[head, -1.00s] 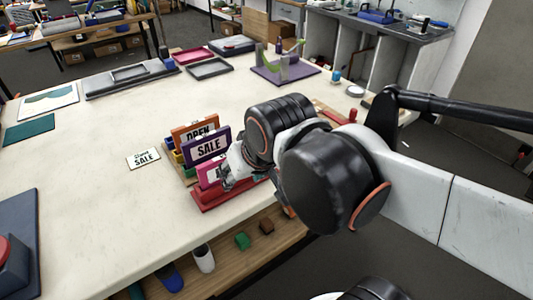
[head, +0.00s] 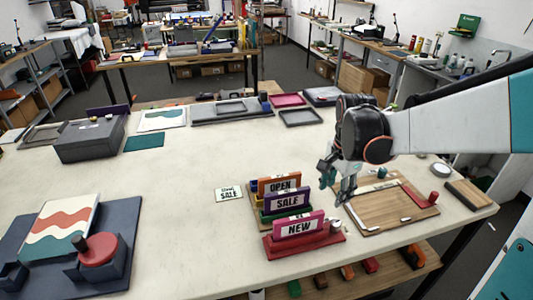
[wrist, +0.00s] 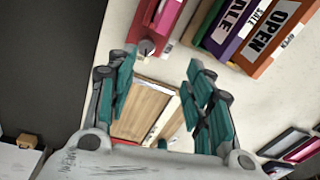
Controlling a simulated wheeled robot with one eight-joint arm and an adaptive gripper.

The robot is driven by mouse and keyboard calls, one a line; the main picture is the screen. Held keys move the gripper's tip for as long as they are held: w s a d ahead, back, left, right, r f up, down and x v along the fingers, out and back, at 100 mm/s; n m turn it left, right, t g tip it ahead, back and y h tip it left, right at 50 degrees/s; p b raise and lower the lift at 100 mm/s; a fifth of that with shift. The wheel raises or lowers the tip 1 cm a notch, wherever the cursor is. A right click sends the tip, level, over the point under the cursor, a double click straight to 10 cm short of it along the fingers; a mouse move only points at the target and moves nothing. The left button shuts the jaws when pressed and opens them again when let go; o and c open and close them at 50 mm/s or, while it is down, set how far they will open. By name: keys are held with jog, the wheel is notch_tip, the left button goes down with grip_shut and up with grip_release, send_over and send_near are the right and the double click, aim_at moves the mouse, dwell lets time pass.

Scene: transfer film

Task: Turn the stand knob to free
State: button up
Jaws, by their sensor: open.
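A red stand (head: 290,247) holds a pink NEW sign (head: 298,225) at the front of the row of signs. A small pale knob (head: 336,224) is at its right end. In the wrist view the knob (wrist: 147,46) shows as a grey round piece on the red stand, just beyond the left finger. Its setting is too small to read. My gripper (head: 338,183) is open and empty, above the table to the right of the signs and behind the knob, apart from it. In the wrist view my gripper (wrist: 163,66) has both teal fingers spread.
OPEN (head: 281,184) and SALE (head: 288,200) signs stand close behind the red stand. A wooden board (head: 385,207) with a red-handled piece lies to the right. A dark blue base (head: 125,215) with a red round part is at the left.

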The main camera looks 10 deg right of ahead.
aim_at(337, 222)
jog(key=d+f+b, duration=0.1)
jog(key=f, duration=0.4)
jog(key=d+f+m+b, duration=0.1)
jog(key=f, duration=0.4)
jog(key=f+m+g+b, duration=0.1)
jog(key=f, duration=0.4)
jog(key=shift+s+d+f+b, duration=0.1)
jog(key=shift+s+d+b, duration=0.2)
jog(key=shift+d, duration=0.1)
jog(key=c, duration=1)
